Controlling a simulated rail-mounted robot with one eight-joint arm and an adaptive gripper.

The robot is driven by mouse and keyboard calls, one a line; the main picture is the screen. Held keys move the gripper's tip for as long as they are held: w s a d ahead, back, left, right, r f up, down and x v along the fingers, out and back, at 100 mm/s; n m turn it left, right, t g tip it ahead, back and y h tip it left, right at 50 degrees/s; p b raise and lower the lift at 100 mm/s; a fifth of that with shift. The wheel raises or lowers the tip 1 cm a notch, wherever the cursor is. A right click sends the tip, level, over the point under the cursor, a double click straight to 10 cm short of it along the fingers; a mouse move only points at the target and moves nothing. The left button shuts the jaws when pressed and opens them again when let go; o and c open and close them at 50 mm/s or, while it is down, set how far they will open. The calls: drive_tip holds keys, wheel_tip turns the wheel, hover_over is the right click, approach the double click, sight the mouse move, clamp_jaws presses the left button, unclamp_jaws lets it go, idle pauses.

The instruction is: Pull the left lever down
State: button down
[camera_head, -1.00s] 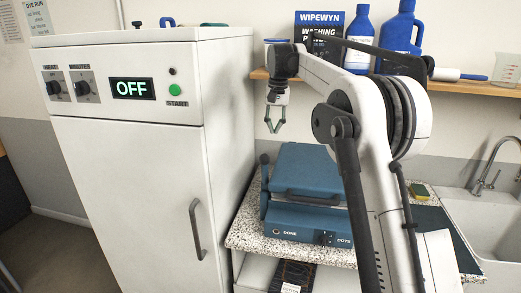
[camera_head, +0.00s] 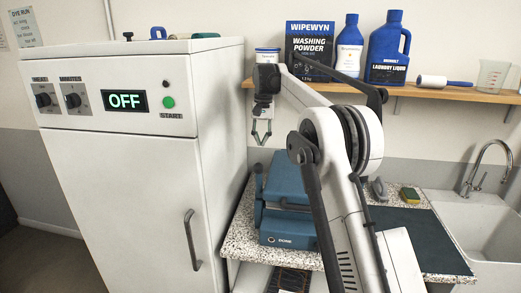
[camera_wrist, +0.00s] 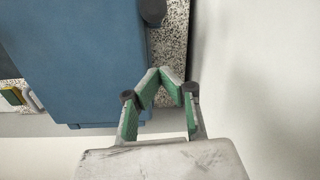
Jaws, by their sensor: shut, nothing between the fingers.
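The blue press-like box (camera_head: 287,182) stands on the speckled counter, partly hidden behind my arm. At its left side is a lever (camera_head: 258,188) with a dark knob, standing roughly upright. Any lever on its right side is hidden by my arm. My gripper (camera_head: 261,144) hangs above this knob, pointing down, apart from it. In the wrist view the gripper (camera_wrist: 166,76) is shut and empty, its green-padded fingers angled together. The blue box (camera_wrist: 75,55) fills the left there, and a dark round knob (camera_wrist: 152,12) shows at the top, beyond the fingertips.
A white cabinet (camera_head: 120,170) with an OFF display stands close on the left. A wooden shelf (camera_head: 440,92) with bottles and a washing powder box (camera_head: 312,50) runs behind my arm. A sink (camera_head: 478,225) is at the right. Speckled counter (camera_head: 243,238) shows left of the box.

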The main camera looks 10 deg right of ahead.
sight(259, 181)
drive_tip(key=s+a+f+p, duration=0.1)
drive_tip(key=s+f+p, duration=0.1)
drive_tip(key=f, duration=0.5)
drive_tip(key=shift+s+a+f, duration=0.2)
drive_tip(key=shift+s+f, duration=0.1)
drive_tip(key=shift+s, duration=0.55)
drive_tip(key=shift+s, duration=0.1)
